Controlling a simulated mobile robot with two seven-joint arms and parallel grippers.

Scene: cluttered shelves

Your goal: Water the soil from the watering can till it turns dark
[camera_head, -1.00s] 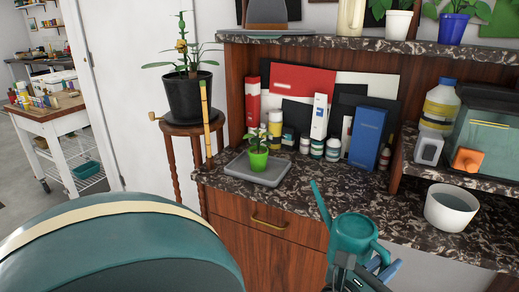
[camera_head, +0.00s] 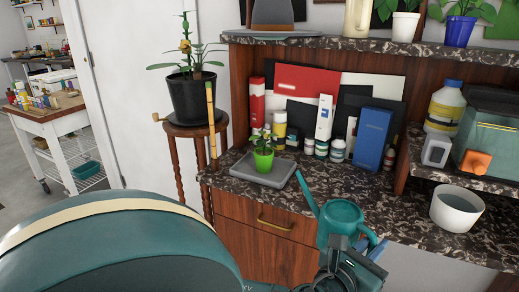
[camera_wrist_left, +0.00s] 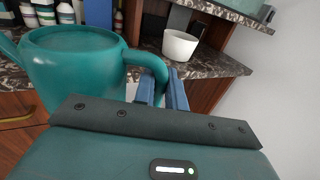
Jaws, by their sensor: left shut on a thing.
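The teal watering can (camera_head: 341,218) hangs in front of the counter edge, roughly upright, with its long spout pointing up and left. It also shows large in the left wrist view (camera_wrist_left: 70,72). My left gripper (camera_head: 366,250) is shut on the can's handle; its blue fingers (camera_wrist_left: 163,92) close around the handle in the left wrist view. My right gripper is out of view.
A white bowl (camera_head: 456,207) stands on the counter at the right. Bottles, jars and a blue box (camera_head: 371,139) line the back. A bamboo stick (camera_head: 211,122) rises near the left counter end. The upper shelf (camera_head: 330,41) overhangs the counter.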

